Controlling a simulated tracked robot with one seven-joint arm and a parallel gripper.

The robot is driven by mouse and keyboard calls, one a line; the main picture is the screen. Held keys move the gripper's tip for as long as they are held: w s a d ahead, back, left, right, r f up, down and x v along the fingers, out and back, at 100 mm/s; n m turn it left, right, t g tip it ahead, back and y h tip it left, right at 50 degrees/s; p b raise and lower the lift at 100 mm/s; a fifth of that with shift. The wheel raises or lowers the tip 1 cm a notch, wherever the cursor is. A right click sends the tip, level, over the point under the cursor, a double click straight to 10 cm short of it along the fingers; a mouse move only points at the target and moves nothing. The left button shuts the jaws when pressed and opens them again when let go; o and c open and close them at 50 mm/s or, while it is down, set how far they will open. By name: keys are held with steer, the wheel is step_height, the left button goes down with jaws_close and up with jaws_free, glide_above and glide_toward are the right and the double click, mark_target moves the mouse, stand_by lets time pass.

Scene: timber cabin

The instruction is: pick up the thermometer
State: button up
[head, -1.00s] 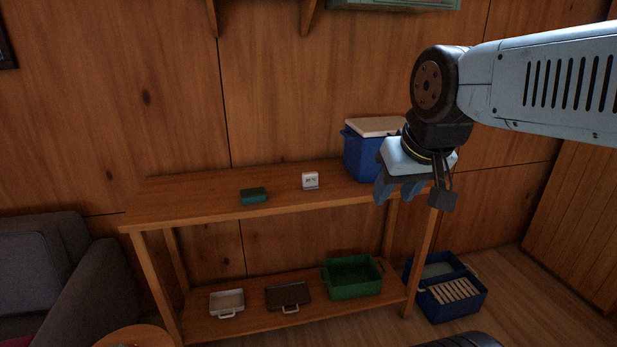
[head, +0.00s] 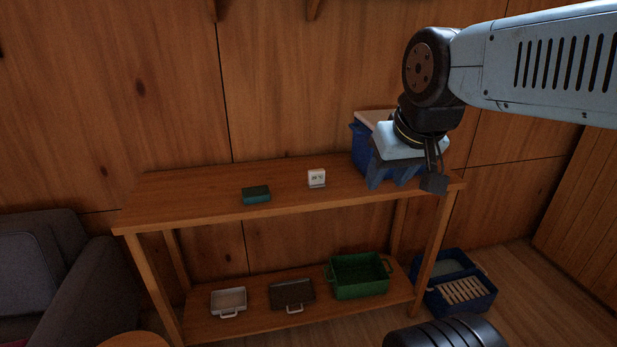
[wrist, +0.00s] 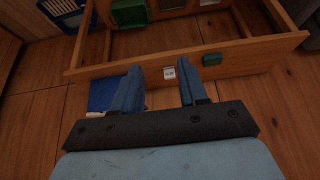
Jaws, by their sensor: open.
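The thermometer (head: 317,178) is a small white block with a dark display, standing upright on the top of the wooden shelf table (head: 222,205). In the wrist view the thermometer (wrist: 169,73) shows between and beyond my fingertips. My gripper (head: 391,184) is open and empty, to the right of the thermometer and in front of the blue cooler. The wrist view also shows my gripper (wrist: 159,80) with its two blue fingers apart. The gripper does not touch the thermometer.
A dark green box (head: 256,194) lies left of the thermometer. Trays and a green crate (head: 359,276) sit on the lower shelf. A blue crate (head: 456,284) is on the floor.

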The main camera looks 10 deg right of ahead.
mark_target(317, 176)
steer(key=shift+o, duration=1.4)
steer(key=shift+w, duration=0.3)
steer(key=o, duration=0.7)
steer(key=w+f, duration=0.1)
steer(key=w, duration=0.3)
steer(key=w+f+t, duration=0.1)
steer(key=w, duration=0.3)
steer(key=w+d+f+t, duration=0.1)
steer(key=w, duration=0.3)
steer(key=w+f+n+t, duration=0.1)
steer(key=w+f+t, duration=0.2)
steer(key=w+f, duration=0.55)
steer(key=w+f+t, duration=0.3)
steer(key=w+f, duration=0.2)
steer(key=w, duration=0.7)
step_height(317, 176, down, 10)
steer(key=w+t, duration=0.1)
steer(key=t, duration=0.3)
steer(key=shift+m+y, duration=0.3)
steer(key=w, duration=1.4)
steer(key=shift+a+f, duration=0.2)
steer(key=shift+f, duration=0.05)
